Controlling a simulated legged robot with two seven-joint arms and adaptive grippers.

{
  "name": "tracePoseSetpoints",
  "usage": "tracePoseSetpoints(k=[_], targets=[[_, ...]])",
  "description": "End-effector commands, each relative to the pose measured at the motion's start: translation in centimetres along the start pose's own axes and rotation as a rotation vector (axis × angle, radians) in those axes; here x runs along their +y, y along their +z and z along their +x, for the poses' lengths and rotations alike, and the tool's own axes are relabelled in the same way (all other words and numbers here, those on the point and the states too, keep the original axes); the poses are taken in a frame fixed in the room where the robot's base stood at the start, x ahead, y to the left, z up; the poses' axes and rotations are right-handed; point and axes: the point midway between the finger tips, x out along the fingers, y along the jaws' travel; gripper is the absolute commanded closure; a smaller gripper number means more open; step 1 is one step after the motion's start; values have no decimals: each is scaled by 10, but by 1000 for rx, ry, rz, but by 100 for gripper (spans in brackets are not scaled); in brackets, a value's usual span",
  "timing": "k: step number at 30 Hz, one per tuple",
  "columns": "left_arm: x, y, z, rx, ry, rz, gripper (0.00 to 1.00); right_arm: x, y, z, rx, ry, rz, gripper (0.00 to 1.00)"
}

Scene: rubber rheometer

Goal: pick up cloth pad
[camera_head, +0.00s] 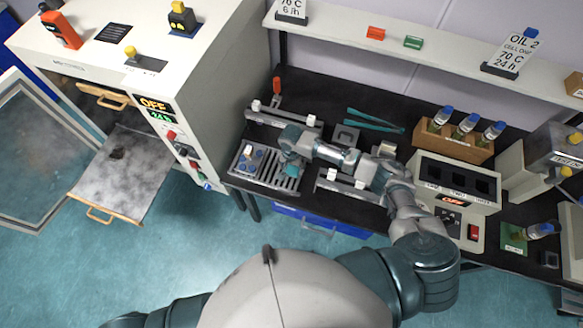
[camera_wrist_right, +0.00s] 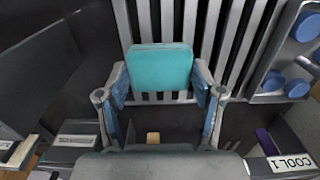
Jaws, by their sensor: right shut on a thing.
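The cloth pad (camera_wrist_right: 160,70) is a teal, rounded square block in the right wrist view. It sits between the two fingertips of my right gripper (camera_wrist_right: 161,91), which is shut on it. Behind it are the bars of a grey slotted rack (camera_wrist_right: 226,45). I cannot tell whether the pad touches the bars. In the head view my right gripper (camera_head: 291,167) is over the right part of the rack (camera_head: 265,183), and the pad is hard to make out there. My left gripper is not in view.
Blue round pieces (camera_wrist_right: 298,88) lie beside the bars. An oven (camera_head: 150,65) with its door open and a tray (camera_head: 125,170) out stands left. A grey block heater (camera_head: 455,190) and bottle rack (camera_head: 455,141) stand right. A shelf (camera_head: 345,30) runs behind.

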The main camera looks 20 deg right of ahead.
Motion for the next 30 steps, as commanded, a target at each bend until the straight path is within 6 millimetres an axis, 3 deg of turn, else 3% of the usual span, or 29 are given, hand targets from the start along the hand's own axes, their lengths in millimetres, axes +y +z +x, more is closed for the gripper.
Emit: tracePoseSetpoints(k=[8,21,30], targets=[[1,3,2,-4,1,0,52,0,4,-31,-1,-3,-4,57],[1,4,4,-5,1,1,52,29,112,-40,-3,-3,-4,57],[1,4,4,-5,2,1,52,40,151,-44,-1,-1,-1,57]])
